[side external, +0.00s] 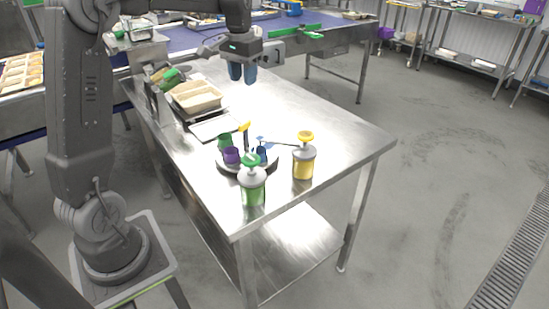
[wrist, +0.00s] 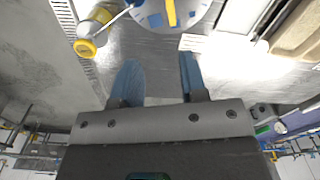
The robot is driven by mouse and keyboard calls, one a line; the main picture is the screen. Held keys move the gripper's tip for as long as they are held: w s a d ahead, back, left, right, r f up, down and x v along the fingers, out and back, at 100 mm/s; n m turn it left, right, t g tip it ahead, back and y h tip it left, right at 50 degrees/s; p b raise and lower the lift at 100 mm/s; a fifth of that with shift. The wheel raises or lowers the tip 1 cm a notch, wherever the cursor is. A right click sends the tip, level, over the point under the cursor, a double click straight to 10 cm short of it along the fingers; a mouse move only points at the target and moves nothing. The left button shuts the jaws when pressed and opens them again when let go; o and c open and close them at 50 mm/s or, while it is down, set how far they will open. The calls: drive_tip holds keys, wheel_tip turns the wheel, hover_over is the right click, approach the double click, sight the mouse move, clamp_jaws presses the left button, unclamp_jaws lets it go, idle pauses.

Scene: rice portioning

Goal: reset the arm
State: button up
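My gripper (side external: 243,72) hangs above the far part of the steel table, fingers pointing down. In the wrist view its two blue fingers (wrist: 157,80) stand apart with nothing between them, so it is open and empty. The arm is raised and reaches over from the left. The fingers are clear of the table top.
The steel table (side external: 330,125) holds a round tray (side external: 232,167) with coloured tools, a green bottle (side external: 253,190), a yellow bottle (side external: 303,163) and a container of rice-coloured food (side external: 196,96). A conveyor (side external: 205,38) runs behind. The table's right side is clear.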

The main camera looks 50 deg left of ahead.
drive_tip(key=s+d+f+m+t, duration=0.1)
drive_tip(key=s+d+m+t, duration=0.2)
drive_tip(key=s+d, duration=1.7)
drive_tip(key=shift+s+d+f+m+t, duration=0.25)
drive_tip(key=shift+s+d+m+t, duration=0.15)
drive_tip(key=shift+t, duration=0.7)
